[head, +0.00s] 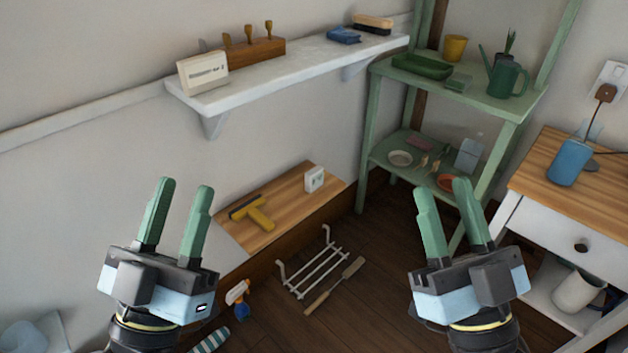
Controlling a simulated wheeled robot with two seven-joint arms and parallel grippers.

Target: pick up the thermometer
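A small white square device with dark marks on its face (314,179) stands on the low wooden bench top (290,200) against the wall; it looks like the thermometer, but it is too small to be sure. My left gripper (184,187) is in the lower left, open and empty, with its green fingers pointing up. It is left of the device and apart from it. My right gripper (444,187) is in the lower right, open and empty, in front of the green shelf rack and apart from the device.
A yellow-handled tool (258,215) lies left of the device. The white wall shelf (300,66) hangs above, holding a white box (203,73). A green rack (366,150) and a drawer table (555,218) stand right. A wire rack (313,270) is on the floor.

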